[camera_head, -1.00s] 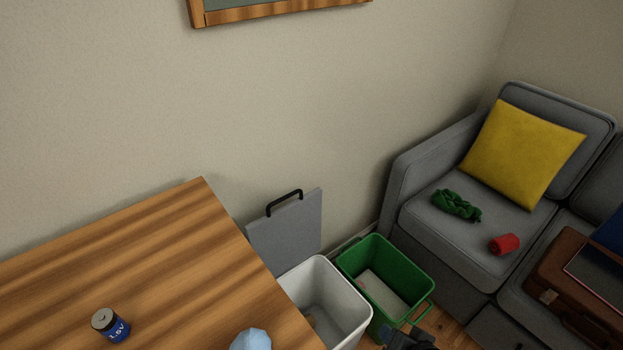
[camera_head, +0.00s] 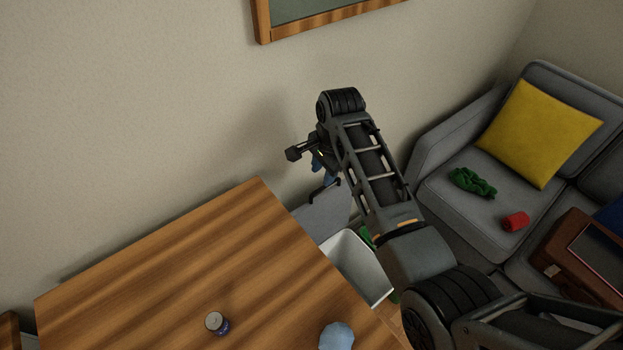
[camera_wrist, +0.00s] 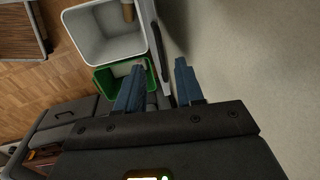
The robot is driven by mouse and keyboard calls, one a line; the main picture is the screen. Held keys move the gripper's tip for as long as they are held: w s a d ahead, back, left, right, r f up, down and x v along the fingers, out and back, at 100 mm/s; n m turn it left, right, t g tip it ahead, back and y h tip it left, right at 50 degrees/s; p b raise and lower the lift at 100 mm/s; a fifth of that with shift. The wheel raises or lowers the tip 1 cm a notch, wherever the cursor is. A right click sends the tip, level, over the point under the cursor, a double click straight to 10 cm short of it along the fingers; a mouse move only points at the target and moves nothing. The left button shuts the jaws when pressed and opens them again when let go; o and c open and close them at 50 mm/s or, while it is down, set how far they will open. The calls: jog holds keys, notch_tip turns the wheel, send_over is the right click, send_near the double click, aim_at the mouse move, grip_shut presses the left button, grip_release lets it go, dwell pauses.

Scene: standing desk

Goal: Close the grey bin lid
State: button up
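The grey lid (camera_head: 322,212) stands upright at the back of the white bin (camera_head: 358,262), near the wall, with its black handle (camera_head: 326,188) along the top. The bin is open; it also shows in the wrist view (camera_wrist: 88,38) with a brown item inside. My gripper (camera_head: 319,167) is just above the handle in the head view, its fingers partly hidden by my arm. In the wrist view my gripper (camera_wrist: 159,64) has its two blue fingers apart, and the lid's dark handle edge runs toward the gap between them. Whether they touch it is unclear.
A green bin (camera_wrist: 122,80) stands beside the white bin. A wooden desk (camera_head: 200,270) with a can (camera_head: 216,323) and a light blue object (camera_head: 336,337) is at the left. A grey sofa (camera_head: 440,205) is at the right. The wall is close behind the lid.

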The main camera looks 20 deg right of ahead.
aim_at(319, 190)
jog(key=f, duration=0.5)
jog(key=w+f, duration=0.1)
jog(key=f, duration=0.1)
jog(key=shift+a+f, duration=0.15)
jog(key=shift+c, duration=0.4)
grip_shut()
dwell(0.9)
